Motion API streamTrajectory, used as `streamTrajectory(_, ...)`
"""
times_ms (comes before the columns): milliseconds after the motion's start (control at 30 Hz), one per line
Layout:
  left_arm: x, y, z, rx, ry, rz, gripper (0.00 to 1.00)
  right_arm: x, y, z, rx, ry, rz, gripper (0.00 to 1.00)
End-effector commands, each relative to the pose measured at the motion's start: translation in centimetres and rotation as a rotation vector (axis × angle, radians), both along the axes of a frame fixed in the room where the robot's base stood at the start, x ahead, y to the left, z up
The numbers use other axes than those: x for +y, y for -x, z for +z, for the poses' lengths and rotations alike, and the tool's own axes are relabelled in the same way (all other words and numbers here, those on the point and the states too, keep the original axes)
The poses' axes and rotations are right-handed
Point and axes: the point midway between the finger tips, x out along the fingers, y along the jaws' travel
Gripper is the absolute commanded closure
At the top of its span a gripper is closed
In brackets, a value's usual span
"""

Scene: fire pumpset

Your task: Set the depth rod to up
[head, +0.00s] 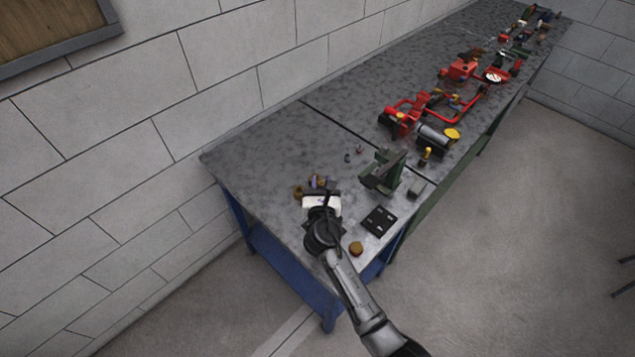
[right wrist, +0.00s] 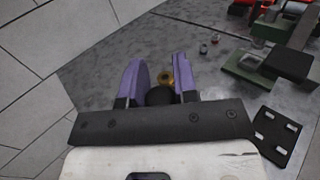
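My right gripper (head: 319,183) is over the near left end of the workbench (head: 262,150), fingers pointing away from me. In the right wrist view its two purple fingers (right wrist: 158,75) stand apart. A dark rounded thing (right wrist: 159,97) shows between them near their base; I cannot tell whether they touch it. A gold-coloured part (right wrist: 165,77) lies just beyond it, and a brass-coloured ring-like part (head: 298,192) shows left of the gripper in the head view. I cannot make out the depth rod for sure; the gripper may hide it. My left gripper is not in view.
A green stand (head: 382,172) is right of the gripper, with a black slotted plate (head: 379,221) and a brown round piece (head: 356,248) nearer the front edge. Red pump parts (head: 402,118) and other pieces stretch along the bench. A block wall (head: 120,90) runs behind it.

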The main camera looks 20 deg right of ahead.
Motion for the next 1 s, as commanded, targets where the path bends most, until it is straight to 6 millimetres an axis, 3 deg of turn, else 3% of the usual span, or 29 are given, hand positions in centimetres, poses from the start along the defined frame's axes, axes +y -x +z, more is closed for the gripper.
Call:
streamTrajectory(233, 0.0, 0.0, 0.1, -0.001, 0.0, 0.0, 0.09, 0.1, -0.1, 0.4, -0.007, 0.001, 0.001, 0.5)
streamTrajectory(567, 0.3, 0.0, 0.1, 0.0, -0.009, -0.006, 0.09, 0.2, 0.3, 0.3, -0.005, 0.001, 0.002, 0.49)
streamTrajectory(767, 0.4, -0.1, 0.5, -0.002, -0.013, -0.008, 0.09, 1.4, 2.9, 0.3, -0.004, -0.001, 0.002, 0.49)
streamTrajectory(1000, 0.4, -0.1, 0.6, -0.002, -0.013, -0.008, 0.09, 3.5, 7.3, 0.2, -0.004, -0.001, 0.003, 0.49)
